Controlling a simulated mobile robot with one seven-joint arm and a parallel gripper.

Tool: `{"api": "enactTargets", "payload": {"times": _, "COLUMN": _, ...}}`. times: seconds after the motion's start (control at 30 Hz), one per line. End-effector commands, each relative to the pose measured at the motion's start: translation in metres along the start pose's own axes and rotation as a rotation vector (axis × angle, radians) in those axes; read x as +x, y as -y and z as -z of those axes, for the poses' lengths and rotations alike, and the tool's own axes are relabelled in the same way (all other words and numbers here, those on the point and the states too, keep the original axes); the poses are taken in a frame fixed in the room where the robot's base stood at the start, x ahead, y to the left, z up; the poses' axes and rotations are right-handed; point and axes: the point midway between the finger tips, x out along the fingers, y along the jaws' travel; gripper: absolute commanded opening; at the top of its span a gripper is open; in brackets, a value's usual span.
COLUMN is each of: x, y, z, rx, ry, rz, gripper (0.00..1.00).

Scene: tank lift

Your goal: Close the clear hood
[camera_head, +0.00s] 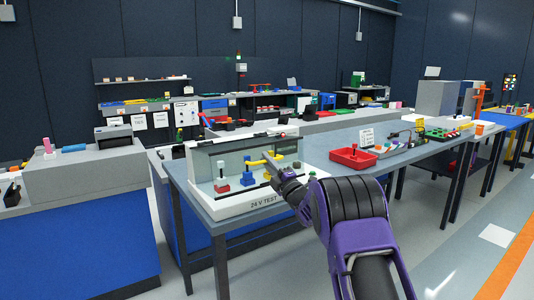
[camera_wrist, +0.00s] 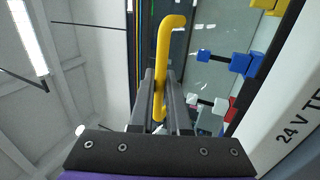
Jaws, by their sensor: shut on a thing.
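The clear hood (camera_head: 232,158) is a see-through panel on the white test station (camera_head: 250,207) marked "24 V TEST". How far open it stands is hard to tell. A yellow bar handle (camera_head: 256,162) crosses in front of the panel. My gripper (camera_head: 272,170) reaches it from the front right. In the wrist view my gripper (camera_wrist: 162,100) has its two fingers closed around the yellow handle (camera_wrist: 163,55). The handle's lower end is partly hidden between the fingers.
Red, blue and yellow fittings (camera_head: 221,183) sit inside the station. The station stands on a grey bench (camera_head: 205,222). A red tray (camera_head: 353,157) lies on the bench to the right. Open floor (camera_head: 455,250) shows at the right.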

Motion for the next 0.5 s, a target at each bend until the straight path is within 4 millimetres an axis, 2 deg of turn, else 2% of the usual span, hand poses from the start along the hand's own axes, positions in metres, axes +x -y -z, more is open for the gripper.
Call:
{"api": "enactTargets", "payload": {"times": 0.03, "x": -0.002, "y": 0.01, "z": -0.001, "rx": 0.002, "ry": 0.0, "rz": -0.022, "gripper": 0.0}}
{"api": "enactTargets", "payload": {"times": 0.2, "x": -0.005, "y": 0.026, "z": -0.001, "rx": 0.002, "ry": -0.002, "rz": -0.098, "gripper": 0.0}}
{"api": "enactTargets", "payload": {"times": 0.5, "x": -0.007, "y": 0.039, "z": -0.001, "rx": 0.001, "ry": -0.004, "rz": -0.163, "gripper": 0.0}}
